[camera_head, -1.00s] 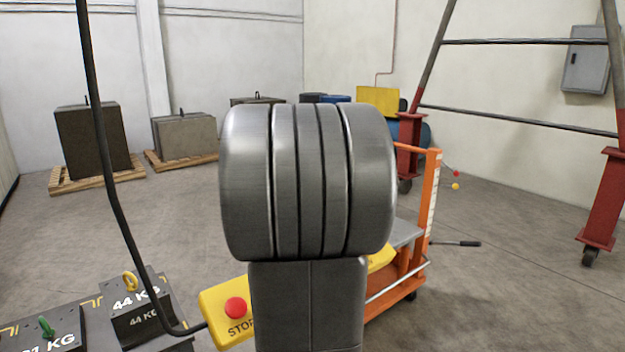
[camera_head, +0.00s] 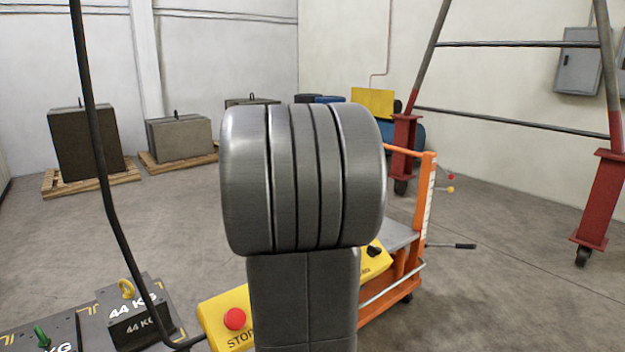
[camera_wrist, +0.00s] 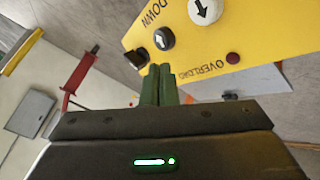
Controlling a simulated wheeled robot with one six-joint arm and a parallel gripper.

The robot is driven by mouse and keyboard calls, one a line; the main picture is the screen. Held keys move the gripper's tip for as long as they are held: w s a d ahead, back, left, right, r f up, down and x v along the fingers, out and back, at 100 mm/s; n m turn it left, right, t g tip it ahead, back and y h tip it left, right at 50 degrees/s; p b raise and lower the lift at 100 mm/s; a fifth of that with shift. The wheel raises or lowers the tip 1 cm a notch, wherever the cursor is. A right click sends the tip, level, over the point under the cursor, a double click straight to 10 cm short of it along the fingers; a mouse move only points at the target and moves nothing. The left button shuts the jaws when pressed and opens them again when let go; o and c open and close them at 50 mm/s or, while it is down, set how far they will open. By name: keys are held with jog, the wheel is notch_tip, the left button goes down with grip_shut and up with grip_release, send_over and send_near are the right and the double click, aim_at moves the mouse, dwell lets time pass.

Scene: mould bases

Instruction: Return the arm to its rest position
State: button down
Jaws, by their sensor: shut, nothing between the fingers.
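My gripper (camera_wrist: 159,86) shows in the wrist view as two green fingers, shut with nothing between them. The fingertips appear just beside the edge of a yellow control panel (camera_wrist: 262,28) marked DOWN and OVERLOAD. I cannot tell whether they touch it. A black arrow button (camera_wrist: 161,38) lies just beyond the tips, with a white arrow button (camera_wrist: 205,10) farther along. In the head view my own grey arm fills the middle and hides the gripper. The yellow panel's red STOP button (camera_head: 235,319) shows left of my arm.
An orange lift cart (camera_head: 424,200) stands right of my arm. Dark 44 KG weight blocks (camera_head: 140,318) sit at lower left, near a hanging black cable (camera_head: 108,190). Blocks on pallets (camera_head: 92,180) stand behind. A red-footed gantry frame (camera_head: 603,200) is at right. Open floor lies between.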

jog(key=shift+b+x, duration=0.35)
jog(key=shift+x, duration=0.5)
jog(key=shift+s+f+n+b, duration=0.15)
jog(key=shift+f+n+b, duration=0.05)
jog(key=shift+n+b, duration=0.1)
jog(key=shift+s+d+n+t+y+b, duration=0.1)
jog(key=shift+s+n+t+y+b, duration=0.15)
jog(key=shift+n+t+b, duration=0.2)
